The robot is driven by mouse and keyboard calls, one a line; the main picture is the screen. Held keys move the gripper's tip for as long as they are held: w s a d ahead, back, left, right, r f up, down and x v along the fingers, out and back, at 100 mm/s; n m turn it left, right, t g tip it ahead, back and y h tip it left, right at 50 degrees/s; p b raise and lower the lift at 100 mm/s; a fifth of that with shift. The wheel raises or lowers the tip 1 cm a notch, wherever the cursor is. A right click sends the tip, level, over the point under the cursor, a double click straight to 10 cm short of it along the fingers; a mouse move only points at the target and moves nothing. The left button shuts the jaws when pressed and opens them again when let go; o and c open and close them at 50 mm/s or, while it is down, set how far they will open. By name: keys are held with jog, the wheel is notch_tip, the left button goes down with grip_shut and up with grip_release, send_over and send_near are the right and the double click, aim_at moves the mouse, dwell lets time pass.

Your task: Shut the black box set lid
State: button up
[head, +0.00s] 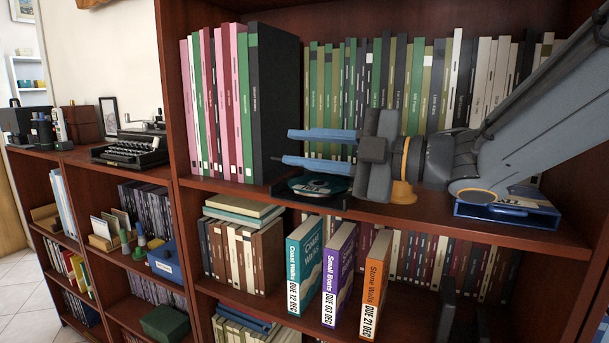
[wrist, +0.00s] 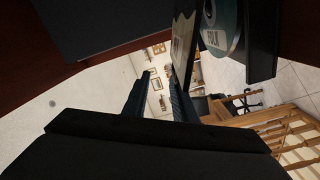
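The black box set (head: 322,200) lies open on the upper shelf, with a teal disc (head: 318,184) showing in it. In the wrist view the black box set (wrist: 263,40) is at the top right, with the disc (wrist: 222,30) beside its dark panel and a narrow picture panel (wrist: 185,42) further left. I cannot tell clearly which panel is the lid. My gripper (head: 288,147) is open and empty, its fingers pointing left, just above the box set. The fingers also show apart in the wrist view (wrist: 158,92).
Upright pink, green and black binders (head: 240,105) stand to the left of the box set. A row of thin spines (head: 345,80) fills the back. A blue open case (head: 508,212) lies to the right, under my arm. Books (head: 305,262) stand on the shelf below.

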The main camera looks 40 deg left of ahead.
jog(key=shift+r, duration=1.95)
